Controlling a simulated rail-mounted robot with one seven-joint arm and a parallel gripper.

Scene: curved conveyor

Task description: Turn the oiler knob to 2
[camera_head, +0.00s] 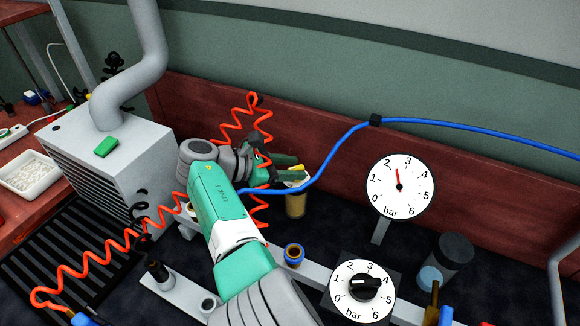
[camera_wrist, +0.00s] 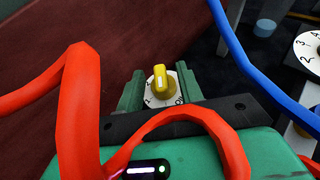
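The oiler knob (camera_wrist: 160,82) is yellow with a pale stripe and sits on a white dial (camera_wrist: 152,101) in the wrist view. The stripe points roughly toward the top of that picture. A 1 seems to show near the dial's lower left; the other numbers are hidden or too small to read. My gripper (camera_wrist: 160,87) is open, its two green fingers apart on either side of the knob. I cannot tell whether they touch it. In the head view, my gripper (camera_head: 298,172) is at the top of the oiler, whose amber bowl (camera_head: 295,205) shows below; the knob is mostly hidden.
A red coiled hose (camera_head: 262,120) loops around my gripper and crosses the wrist view (camera_wrist: 85,90). A blue hose (camera_head: 338,152) passes close by. A gauge (camera_head: 400,187) stands to the right, with a black regulator knob (camera_head: 364,288) below it. A grey vented box (camera_head: 110,165) stands left.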

